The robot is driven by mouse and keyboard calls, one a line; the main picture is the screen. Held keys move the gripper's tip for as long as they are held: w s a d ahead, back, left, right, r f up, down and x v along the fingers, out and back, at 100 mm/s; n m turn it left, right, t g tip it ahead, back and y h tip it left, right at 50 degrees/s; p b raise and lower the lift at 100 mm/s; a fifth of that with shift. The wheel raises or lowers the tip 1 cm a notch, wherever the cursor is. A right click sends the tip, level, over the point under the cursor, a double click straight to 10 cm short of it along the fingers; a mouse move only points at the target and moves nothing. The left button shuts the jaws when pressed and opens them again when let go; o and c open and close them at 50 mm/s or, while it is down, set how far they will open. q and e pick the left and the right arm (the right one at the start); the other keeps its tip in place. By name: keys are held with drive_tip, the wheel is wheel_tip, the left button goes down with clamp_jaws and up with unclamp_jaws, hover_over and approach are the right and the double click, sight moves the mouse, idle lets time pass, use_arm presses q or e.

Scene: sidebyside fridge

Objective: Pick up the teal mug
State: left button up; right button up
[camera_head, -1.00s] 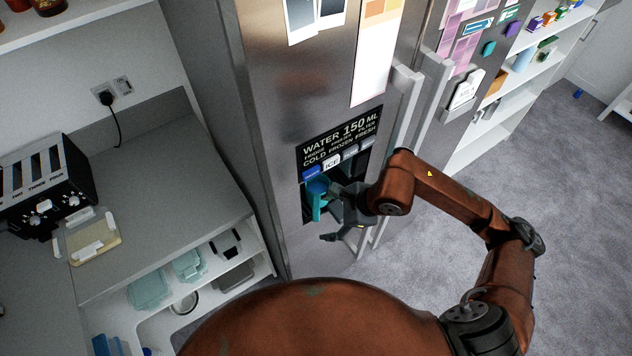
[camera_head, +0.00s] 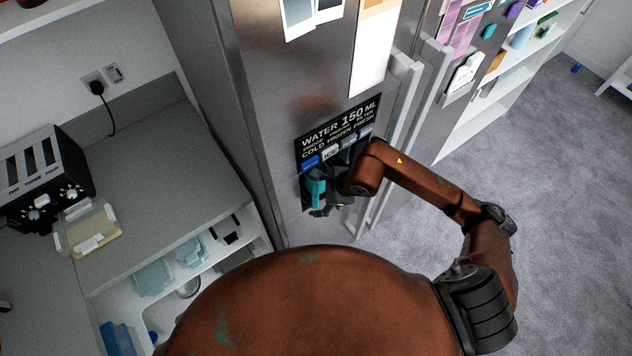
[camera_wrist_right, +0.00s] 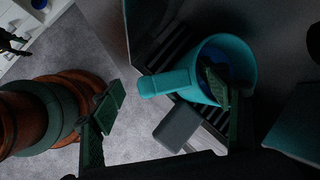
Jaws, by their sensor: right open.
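The teal mug (camera_head: 315,190) stands in the fridge's dispenser recess, partly hidden by my right gripper in the head view. In the right wrist view the mug (camera_wrist_right: 243,55) shows its open rim, with its handle pointing left. My right gripper (camera_wrist_right: 163,98) is open at the mug. One finger overlaps the mug's opening and the other is left of the handle, so the handle lies between them. I cannot tell whether either finger touches the mug. In the head view the right gripper (camera_head: 328,203) is dark and partly hidden by its arm. My left gripper is out of view.
The dispenser panel (camera_head: 338,135) is above the recess. Fridge door handles (camera_head: 400,110) stand close by the right arm. A counter (camera_head: 150,180) at left holds a toaster (camera_head: 42,180) and a lidded container (camera_head: 95,232). Open floor (camera_head: 560,220) lies to the right.

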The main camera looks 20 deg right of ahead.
drive_tip(key=c, duration=0.9)
drive_tip(key=shift+w, duration=0.1)
drive_tip(key=c, duration=1)
